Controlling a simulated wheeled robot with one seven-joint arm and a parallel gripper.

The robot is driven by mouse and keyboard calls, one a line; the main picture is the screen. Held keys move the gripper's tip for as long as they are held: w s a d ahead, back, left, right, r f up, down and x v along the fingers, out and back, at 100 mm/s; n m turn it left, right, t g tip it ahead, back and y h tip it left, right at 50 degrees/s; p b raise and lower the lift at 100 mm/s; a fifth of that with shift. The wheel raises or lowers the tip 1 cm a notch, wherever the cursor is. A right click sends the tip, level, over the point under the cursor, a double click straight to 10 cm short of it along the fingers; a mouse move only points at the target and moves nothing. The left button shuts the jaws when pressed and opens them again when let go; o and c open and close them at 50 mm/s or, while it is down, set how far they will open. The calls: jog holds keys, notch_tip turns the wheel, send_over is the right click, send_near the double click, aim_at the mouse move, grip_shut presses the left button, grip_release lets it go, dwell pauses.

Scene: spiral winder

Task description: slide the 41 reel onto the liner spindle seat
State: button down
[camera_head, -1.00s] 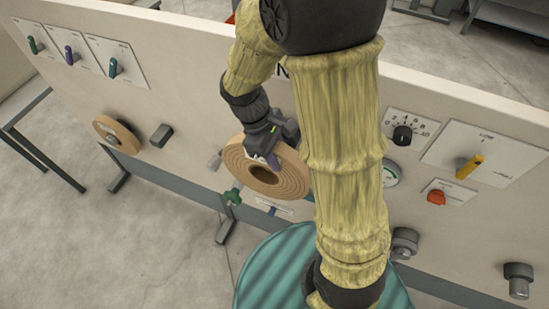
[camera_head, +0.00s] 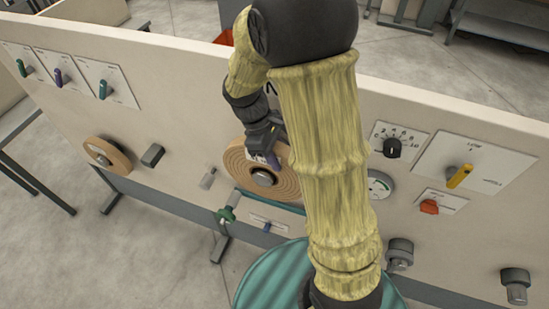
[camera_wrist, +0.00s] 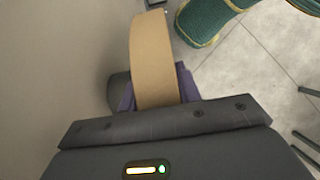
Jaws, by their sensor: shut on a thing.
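The tan reel (camera_head: 240,181) is wound in rings and stands upright at the panel's middle; it shows edge-on in the wrist view (camera_wrist: 152,55). No number on it is legible. My gripper (camera_head: 266,159) is shut on the reel's upper rim; its purple fingers (camera_wrist: 185,85) lie on both sides of the rim. A grey metal spindle end (camera_head: 263,178) shows in the reel's centre hole, so the reel is around the spindle. In the wrist view a gap shows between reel and panel. How the reel meets the seat behind it is hidden.
Another tan reel (camera_head: 107,157) sits on the panel (camera_head: 185,115) at left, beside a dark block (camera_head: 152,155). A grey peg (camera_head: 208,178) and green knob (camera_head: 226,215) are close left of the held reel. My arm covers the panel just right of it.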

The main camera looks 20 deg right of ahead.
jog(key=shift+w+d, duration=0.7)
jog(key=shift+w, duration=0.25)
jog(key=shift+w+d+f, duration=0.15)
jog(key=shift+w, duration=0.15)
jog(key=c, duration=0.9)
grip_release()
jog(key=shift+s+f, duration=0.1)
jog(key=b+v, duration=0.3)
jog(key=v, duration=1.4)
jog(key=shift+r, duration=0.25)
